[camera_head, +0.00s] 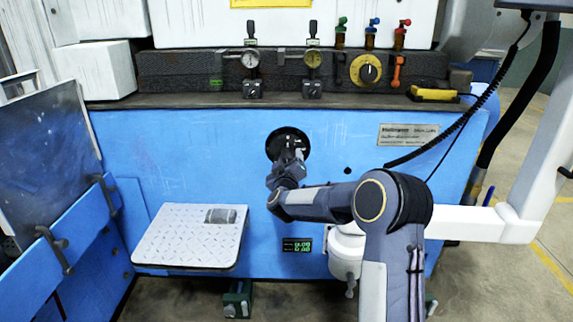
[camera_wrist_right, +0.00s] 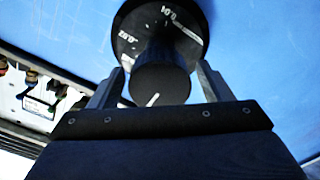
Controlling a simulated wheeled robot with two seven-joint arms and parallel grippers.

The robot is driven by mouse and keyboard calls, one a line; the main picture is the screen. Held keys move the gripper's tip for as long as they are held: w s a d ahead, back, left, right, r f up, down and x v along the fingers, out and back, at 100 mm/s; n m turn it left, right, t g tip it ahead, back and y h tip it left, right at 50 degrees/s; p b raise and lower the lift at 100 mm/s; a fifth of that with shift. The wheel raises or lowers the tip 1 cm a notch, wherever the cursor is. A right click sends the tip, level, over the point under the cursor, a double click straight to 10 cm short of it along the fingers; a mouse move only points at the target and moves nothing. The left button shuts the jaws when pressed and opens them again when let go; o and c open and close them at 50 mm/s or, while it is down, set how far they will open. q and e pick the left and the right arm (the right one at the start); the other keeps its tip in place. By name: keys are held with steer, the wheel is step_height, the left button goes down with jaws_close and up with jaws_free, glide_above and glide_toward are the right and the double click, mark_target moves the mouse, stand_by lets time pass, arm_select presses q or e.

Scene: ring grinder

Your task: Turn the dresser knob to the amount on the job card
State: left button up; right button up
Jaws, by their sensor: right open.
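The dresser knob is a black cylinder (camera_wrist_right: 160,84) in front of a round black dial plate (camera_head: 287,140) on the blue machine front. In the right wrist view the plate carries white marks and small numerals, partly hidden by the knob. A short white line shows on the knob's lower face. My right gripper (camera_head: 288,163) is open at the dial. In the wrist view its two fingers (camera_wrist_right: 160,88) stand either side of the knob, with gaps visible. The job card's amount cannot be read; only the lower edge of a yellow card (camera_head: 257,3) shows at the top. My left gripper is out of view.
A green digital readout (camera_head: 297,245) is low on the blue front. A grey tread plate (camera_head: 190,236) juts out at lower left. Levers, a yellow dial (camera_head: 366,70) and coloured valves line the dark ledge above. A coiled black cable hangs at right.

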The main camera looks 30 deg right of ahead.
steer(key=c, duration=1)
steer(key=shift+o, duration=0.2)
